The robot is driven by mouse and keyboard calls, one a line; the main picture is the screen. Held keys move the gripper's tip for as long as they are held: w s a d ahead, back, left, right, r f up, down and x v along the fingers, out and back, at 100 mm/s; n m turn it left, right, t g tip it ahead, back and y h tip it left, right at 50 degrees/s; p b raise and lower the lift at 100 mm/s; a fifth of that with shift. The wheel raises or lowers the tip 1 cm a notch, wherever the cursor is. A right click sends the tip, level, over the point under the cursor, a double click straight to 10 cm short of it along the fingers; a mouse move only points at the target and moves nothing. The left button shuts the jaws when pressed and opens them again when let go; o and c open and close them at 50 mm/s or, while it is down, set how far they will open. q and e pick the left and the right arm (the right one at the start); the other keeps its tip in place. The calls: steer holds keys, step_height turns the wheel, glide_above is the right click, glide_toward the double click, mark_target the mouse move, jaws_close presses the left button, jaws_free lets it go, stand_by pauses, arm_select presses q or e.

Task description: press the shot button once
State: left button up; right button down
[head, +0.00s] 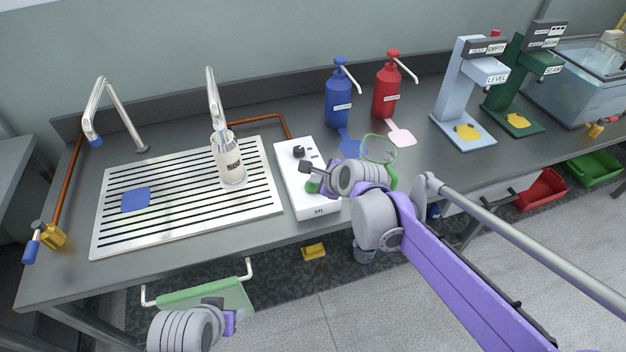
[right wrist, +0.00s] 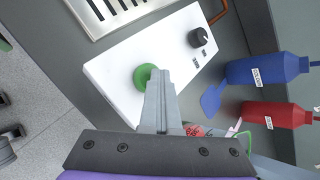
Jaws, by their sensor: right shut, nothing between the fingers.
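The white control box (head: 308,208) stands on the counter right of the drain grate, with a black knob and a round green button (right wrist: 143,76) on top. The green button (head: 313,184) is partly hidden behind my right gripper in the head view. My right gripper (right wrist: 157,78) is shut and empty, its fingertips over or right beside the green button. I cannot tell whether they touch it. My left gripper (head: 226,313) is low at the front, off the counter; its fingers are not clear.
A labelled container (head: 229,165) stands on the slotted metal grate (head: 180,215) under a spout. A blue bottle (head: 339,98) and a red bottle (head: 386,92) stand behind the box. A green loop (head: 378,149) is close to my right wrist. Two stands are farther right.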

mark_target(316, 186)
steer(key=shift+r+p, duration=0.85)
steer(key=shift+r, duration=0.4)
step_height(316, 186, up, 5)
steer(key=p, duration=0.3)
steer(key=shift+p, duration=0.35)
